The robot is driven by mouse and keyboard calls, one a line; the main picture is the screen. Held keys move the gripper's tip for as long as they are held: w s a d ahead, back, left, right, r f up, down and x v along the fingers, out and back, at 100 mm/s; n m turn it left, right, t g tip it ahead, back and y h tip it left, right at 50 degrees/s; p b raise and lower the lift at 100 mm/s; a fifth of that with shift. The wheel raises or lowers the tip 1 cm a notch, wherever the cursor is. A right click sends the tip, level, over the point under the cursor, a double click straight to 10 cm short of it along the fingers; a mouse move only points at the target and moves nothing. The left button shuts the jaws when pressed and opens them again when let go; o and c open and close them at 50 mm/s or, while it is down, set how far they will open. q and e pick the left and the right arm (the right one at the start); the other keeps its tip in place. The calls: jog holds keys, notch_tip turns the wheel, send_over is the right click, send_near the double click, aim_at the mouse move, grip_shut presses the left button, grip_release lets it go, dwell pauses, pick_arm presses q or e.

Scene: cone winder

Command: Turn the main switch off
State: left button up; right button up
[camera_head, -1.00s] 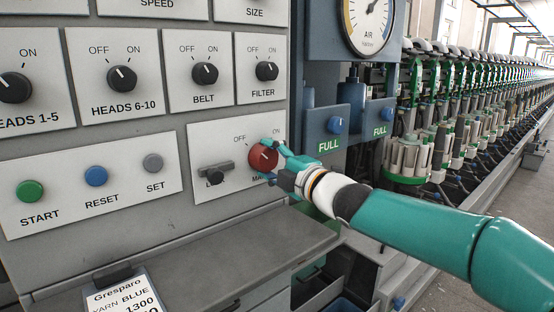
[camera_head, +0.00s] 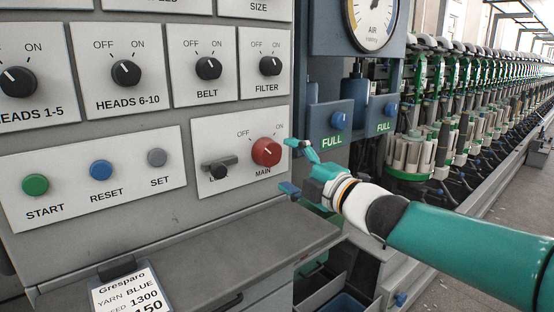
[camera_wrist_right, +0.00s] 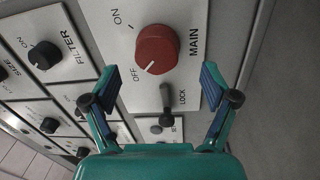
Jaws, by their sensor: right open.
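The main switch is a round red knob (camera_head: 266,152) on a white plate marked OFF, ON and MAIN. It also shows in the right wrist view (camera_wrist_right: 157,48), where its white mark points to OFF. A grey lock lever (camera_head: 205,163) with a black pivot knob lies to its left, apart from it. The lever shows below the red knob in the wrist view (camera_wrist_right: 166,98). My right gripper (camera_head: 291,165) is open and empty, just right of the plate in the head view. In the wrist view its open fingers (camera_wrist_right: 161,83) frame the lever, with the red knob beyond. My left gripper is out of view.
Black selector knobs, including FILTER (camera_head: 270,66) and BELT (camera_head: 208,68), sit above. START (camera_head: 35,184), RESET and SET buttons are at left. A grey ledge (camera_head: 210,250) juts out below the panel. Blue FULL units (camera_head: 335,118) stand at right.

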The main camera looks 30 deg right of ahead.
jog(key=s, duration=0.6)
jog(key=shift+d+f, duration=0.2)
jog(key=shift+f, duration=0.05)
